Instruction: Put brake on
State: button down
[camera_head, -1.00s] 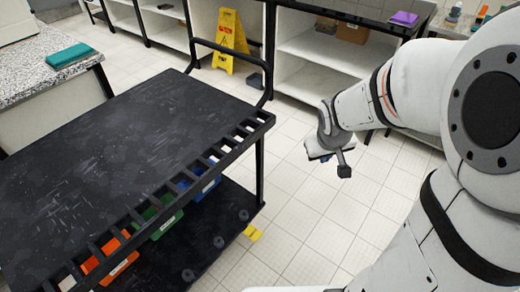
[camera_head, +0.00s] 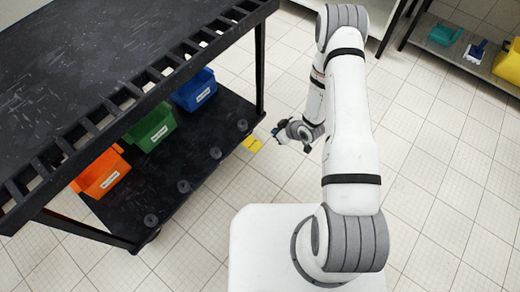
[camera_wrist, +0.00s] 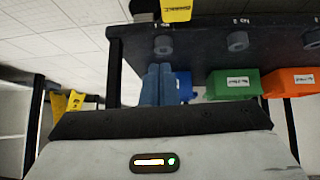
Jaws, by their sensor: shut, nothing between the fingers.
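The yellow brake pedal (camera_head: 252,144) sits low at the cart's near right corner, just above the floor. It also shows at the top edge of the wrist view (camera_wrist: 176,10), partly cut off. The black cart (camera_head: 150,70) stands at the left, its lower shelf beside the pedal. My gripper (camera_head: 277,131) is a little to the right of the pedal, apart from it in the picture. Its two blue-grey fingers are shut together and empty in the wrist view (camera_wrist: 157,70). The pedal's exact tilt cannot be told.
Orange (camera_head: 102,172), green (camera_head: 150,127) and blue (camera_head: 194,91) bins stand on the cart's lower shelf. Several dark round knobs line that shelf's edge. Tiled floor (camera_head: 440,180) right of my arm is clear.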

jog(key=shift+y, duration=0.5)
jog(key=f, duration=0.1)
jog(key=s+a+f, duration=0.1)
jog(key=s+f, duration=0.1)
jog(key=f, duration=0.1)
jog(key=shift+s+a+f, duration=0.1)
jog(key=shift+a, duration=0.2)
jog(key=shift+b, duration=0.3)
jog(key=b, duration=0.3)
send_over(254, 145)
jog(key=s+d, duration=0.2)
jog(key=f, duration=0.7)
jog(key=shift+d+f, duration=0.1)
jog(key=shift+d, duration=0.1)
notch_tip(254, 145, down, 2)
jog(key=shift+f+b, duration=0.25)
jog(key=shift+b, duration=0.25)
jog(key=shift+f, duration=0.7)
